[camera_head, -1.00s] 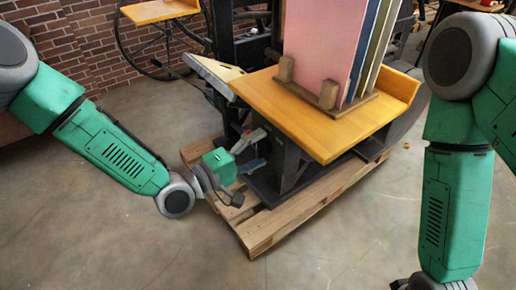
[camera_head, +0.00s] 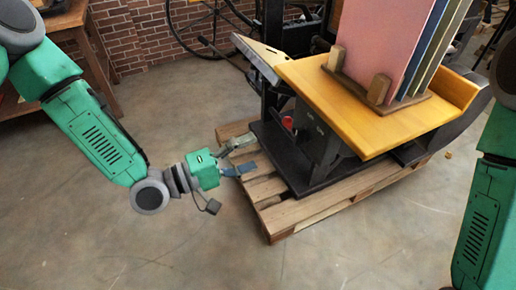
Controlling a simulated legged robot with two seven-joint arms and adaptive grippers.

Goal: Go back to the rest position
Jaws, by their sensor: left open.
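My left gripper (camera_head: 243,158) is open and empty, its fingers spread and pointing right. In the picture it overlaps the left edge of the wooden pallet (camera_head: 290,217), below and left of the press. The hand press (camera_head: 318,150) stands on the pallet, with a small red knob (camera_head: 287,122) on its dark frame. Its yellow wooden table (camera_head: 345,110) is level. My right arm shows at the right edge, but its gripper is out of the picture.
Upright pink, blue and green boards (camera_head: 385,40) stand in a wooden rack (camera_head: 378,92) on the press table. A brown wooden table (camera_head: 70,20) stands at the upper left by the brick wall (camera_head: 150,40). The concrete floor (camera_head: 130,240) in front is clear.

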